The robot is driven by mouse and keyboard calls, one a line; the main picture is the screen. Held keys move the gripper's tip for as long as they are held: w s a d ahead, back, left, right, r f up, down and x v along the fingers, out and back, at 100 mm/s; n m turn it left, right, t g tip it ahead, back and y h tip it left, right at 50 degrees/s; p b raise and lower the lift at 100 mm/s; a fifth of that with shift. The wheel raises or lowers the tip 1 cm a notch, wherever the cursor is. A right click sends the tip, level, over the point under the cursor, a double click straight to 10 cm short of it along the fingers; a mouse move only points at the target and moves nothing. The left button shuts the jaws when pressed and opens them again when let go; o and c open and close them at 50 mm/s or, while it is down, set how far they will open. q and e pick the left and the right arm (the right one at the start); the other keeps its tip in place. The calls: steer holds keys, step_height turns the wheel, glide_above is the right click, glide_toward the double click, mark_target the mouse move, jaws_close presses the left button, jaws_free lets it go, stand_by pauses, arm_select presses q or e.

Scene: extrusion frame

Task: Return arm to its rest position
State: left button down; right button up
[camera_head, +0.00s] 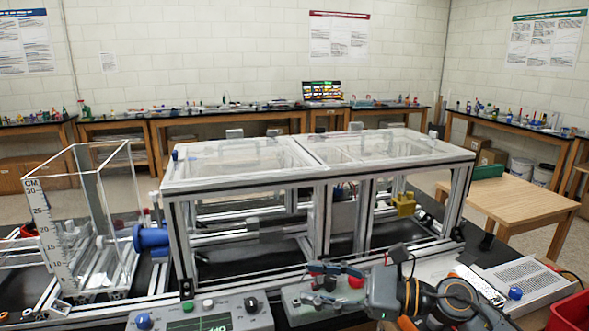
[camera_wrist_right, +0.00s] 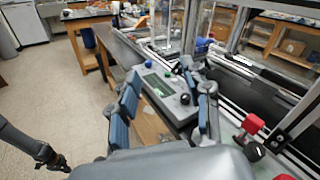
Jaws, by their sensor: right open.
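My right arm (camera_head: 455,297) comes in at the lower right of the head view. Its gripper (camera_head: 328,276) hangs over the front of the bench, pointing left, just in front of the extrusion frame (camera_head: 318,178). In the right wrist view the two blue-padded fingers (camera_wrist_right: 170,95) stand wide apart with nothing held between them. Bench and the grey control box (camera_wrist_right: 170,88) show behind the gap. A dark arm at the lower left of the right wrist view, seemingly my left one, ends in a small gripper (camera_wrist_right: 55,161) above the floor; its jaws are too small to judge.
A control box with a green display (camera_head: 205,316) and a panel with a red knob (camera_head: 356,281) lie close by the right gripper. A grey perforated box (camera_head: 520,281) and red bin (camera_head: 571,314) stand right. A wooden table (camera_head: 510,195) stands beyond. Open floor shows left in the wrist view.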

steer(key=w+d+m+t+h, duration=0.1)
steer(key=d+m+t+h, duration=0.2)
steer(key=m+t, duration=0.65)
steer(key=w+d+m+t+h, duration=0.1)
steer(key=d+m+t+h, duration=0.3)
steer(key=m, duration=1.1)
steer(key=s+d+f+m+g+h, duration=0.25)
steer(key=d+f+m+h, duration=0.2)
steer(key=f+m, duration=0.45)
steer(key=s+d+f+m+g+h, duration=0.2)
steer(key=s+d+f+m+h, duration=0.3)
steer(key=f+m, duration=0.4)
steer(key=s+f+m+g, duration=0.5)
steer(key=s+f, duration=0.1)
steer(key=s, duration=0.5)
steer(key=s+f+m+g, duration=0.5)
steer(key=s+f, duration=0.1)
steer(key=s, duration=0.5)
step_height(320, 180, down, 28)
steer(key=s+g, duration=0.2)
steer(key=s+d+f, duration=0.2)
steer(key=s+f, duration=1.2)
steer(key=s, duration=0.2)
steer(key=shift+d+f+g, duration=0.25)
steer(key=shift+f+g, duration=0.1)
steer(key=shift+g, duration=0.05)
steer(key=shift+n+h, duration=0.25)
